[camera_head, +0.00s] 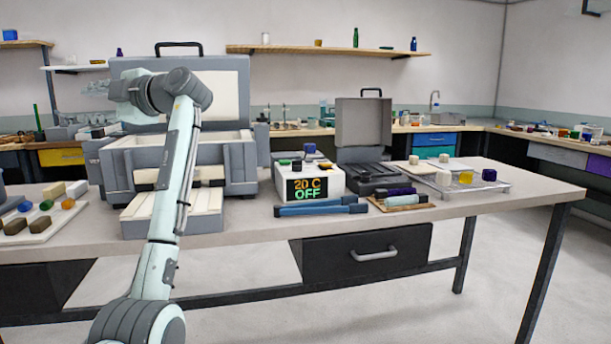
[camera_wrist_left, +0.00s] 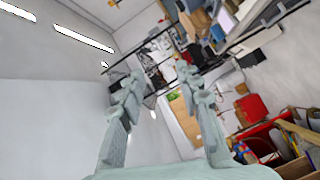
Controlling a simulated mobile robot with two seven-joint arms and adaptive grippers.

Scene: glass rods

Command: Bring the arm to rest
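My left arm rises from the bottom left of the head view and bends over at the top in front of the large grey case (camera_head: 240,85). My left gripper (camera_head: 92,88) points left, raised above the bench and clear of it, small and hard to make out there. In the left wrist view the two fingers of my left gripper (camera_wrist_left: 160,76) stand wide apart with nothing between them, so it is open and empty. My right gripper is in neither view.
The bench (camera_head: 500,205) holds a white heater box (camera_head: 310,184) reading "20 C OFF", blue rods (camera_head: 322,209), an open dark case (camera_head: 364,130), a wire rack (camera_head: 488,184) and a tray of small blocks (camera_head: 40,225) at left. Shelves hang on the wall behind.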

